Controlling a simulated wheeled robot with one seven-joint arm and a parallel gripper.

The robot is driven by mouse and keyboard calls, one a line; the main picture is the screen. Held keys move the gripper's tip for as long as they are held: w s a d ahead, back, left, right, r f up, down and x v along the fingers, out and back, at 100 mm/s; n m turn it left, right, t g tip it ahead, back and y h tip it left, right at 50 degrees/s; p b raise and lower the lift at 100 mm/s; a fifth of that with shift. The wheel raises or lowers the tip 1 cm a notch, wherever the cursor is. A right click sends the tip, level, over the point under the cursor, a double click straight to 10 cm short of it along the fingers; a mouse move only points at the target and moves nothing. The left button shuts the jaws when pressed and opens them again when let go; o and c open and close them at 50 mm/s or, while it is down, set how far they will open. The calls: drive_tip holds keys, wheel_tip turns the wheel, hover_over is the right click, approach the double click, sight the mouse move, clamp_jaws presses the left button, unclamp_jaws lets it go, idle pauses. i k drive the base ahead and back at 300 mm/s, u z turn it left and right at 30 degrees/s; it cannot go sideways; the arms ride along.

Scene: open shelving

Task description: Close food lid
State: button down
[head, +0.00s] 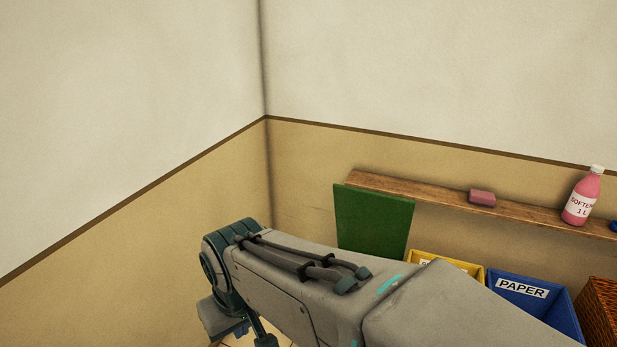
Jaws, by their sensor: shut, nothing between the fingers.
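A green flat panel (372,222), which looks like the raised lid of the food bin, stands nearly upright against the wall, left of the yellow bin. Its top edge reaches the wooden shelf's left end. No food label shows, and whatever is below the panel is hidden behind my arm. My arm crosses the lower middle of the head view and bends down at the left, in front of the panel's lower part. My gripper is not in view; the arm's end runs out of sight at the bottom edge.
Right of the panel are a yellow bin (462,263), a blue bin labelled PAPER (549,301) and a brown wicker basket (602,315). The wooden shelf (430,196) above holds a pink block (482,198) and a pink softener bottle (582,198). A wall corner lies left.

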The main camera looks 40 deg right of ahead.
sight(377, 225)
drive_tip(key=z, duration=0.4)
drive_tip(key=i, duration=0.85)
drive_tip(key=z, duration=0.6)
